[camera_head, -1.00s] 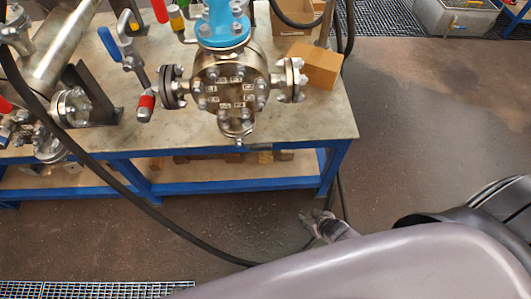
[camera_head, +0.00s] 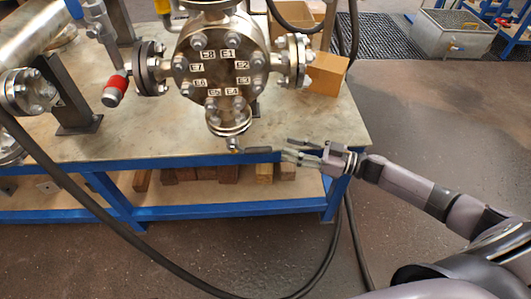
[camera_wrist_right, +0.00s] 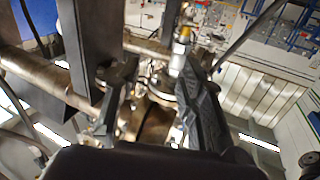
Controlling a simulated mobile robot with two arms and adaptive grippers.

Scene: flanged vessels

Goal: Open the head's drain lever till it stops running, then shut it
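The vessel head (camera_head: 219,66) is a round steel flange with bolts and labels such as E1 to E8, facing me above the table. At its lower edge is a small bolted drain fitting (camera_head: 229,121). A short dark lever (camera_head: 258,150) sticks out to the right from the fitting's lower end. My right gripper (camera_head: 286,149) is open and empty just right of the lever, fingers pointing left at it, with a small gap. In the right wrist view its two dark fingers (camera_wrist_right: 152,100) stand apart with blurred metal fittings beyond. Whether liquid runs is not clear. My left gripper is out of view.
The blue-framed table (camera_head: 320,130) has wooden blocks on its lower shelf. A red-handled valve (camera_head: 115,91) is left of the head.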

